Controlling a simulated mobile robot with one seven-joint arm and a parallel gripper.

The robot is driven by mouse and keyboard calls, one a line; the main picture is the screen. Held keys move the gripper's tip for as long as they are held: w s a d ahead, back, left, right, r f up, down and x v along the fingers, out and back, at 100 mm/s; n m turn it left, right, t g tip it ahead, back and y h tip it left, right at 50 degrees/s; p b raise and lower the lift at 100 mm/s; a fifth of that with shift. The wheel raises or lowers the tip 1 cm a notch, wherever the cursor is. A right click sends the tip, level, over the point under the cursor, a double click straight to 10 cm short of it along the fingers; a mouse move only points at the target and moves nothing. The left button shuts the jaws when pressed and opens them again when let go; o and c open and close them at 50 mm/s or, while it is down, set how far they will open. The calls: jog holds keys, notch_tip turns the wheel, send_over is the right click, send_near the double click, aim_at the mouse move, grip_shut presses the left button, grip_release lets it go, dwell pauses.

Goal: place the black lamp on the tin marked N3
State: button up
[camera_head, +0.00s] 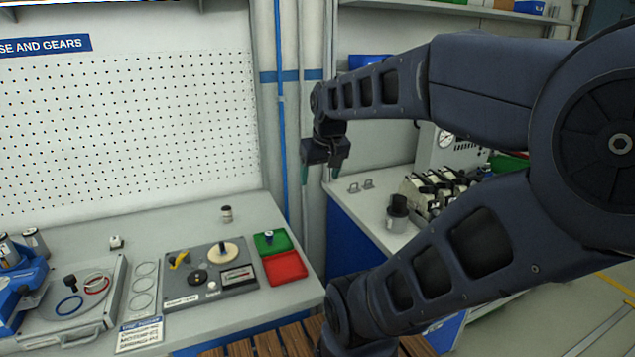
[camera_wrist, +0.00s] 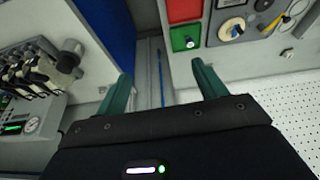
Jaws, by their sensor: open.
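My gripper (camera_head: 320,172) hangs in the air near the corner between the two benches, fingers down. In the wrist view my gripper (camera_wrist: 161,75) has its two green fingers wide apart with nothing between them. A black-topped grey cylinder (camera_head: 397,213) stands on the right bench; it also shows in the wrist view (camera_wrist: 68,62). A small dark piece with a pale top (camera_head: 268,237) stands on the green tray. I cannot tell which is the black lamp, and no N3 marking is readable.
The green tray (camera_head: 283,242) adjoins a red tray (camera_head: 300,267), beside a grey panel (camera_head: 180,293) with knobs and a gauge. A pegboard wall (camera_head: 120,120) rises behind the left bench. Machinery with a dial (camera_head: 445,138) crowds the right bench. A gap separates the benches.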

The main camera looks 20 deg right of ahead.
jog(key=shift+s+a+f, duration=0.2)
jog(key=shift+s+a, duration=0.35)
jog(key=shift+s, duration=0.25)
jog(key=shift+s+a+f, duration=0.15)
jog(key=shift+s+a, duration=0.35)
jog(key=shift+s, duration=0.25)
